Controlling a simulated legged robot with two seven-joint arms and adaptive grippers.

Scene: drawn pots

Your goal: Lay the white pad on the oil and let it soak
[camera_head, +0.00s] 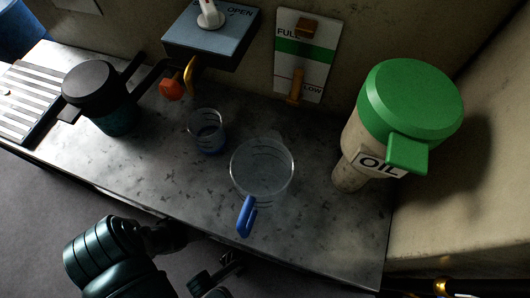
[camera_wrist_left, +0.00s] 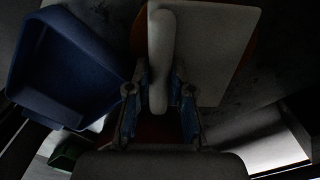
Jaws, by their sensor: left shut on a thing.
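In the left wrist view my left gripper (camera_wrist_left: 159,92) is shut on the upright, rounded grip of a pale flat pad (camera_wrist_left: 222,50), which looks grey-white in the dim light. The pad's flat part spreads to the right of the fingers. A reddish-brown surface (camera_wrist_left: 152,130) shows partly behind the gripper; I cannot tell what it is. In the head view a dark teal arm of mine comes in at the bottom left, and the pad does not show there. I see no spilled oil; a pale jug (camera_head: 352,150) with a green lid is labelled OIL.
A blue bin (camera_wrist_left: 65,65) is left of the gripper. A slatted rack (camera_head: 25,95) lies at the left.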

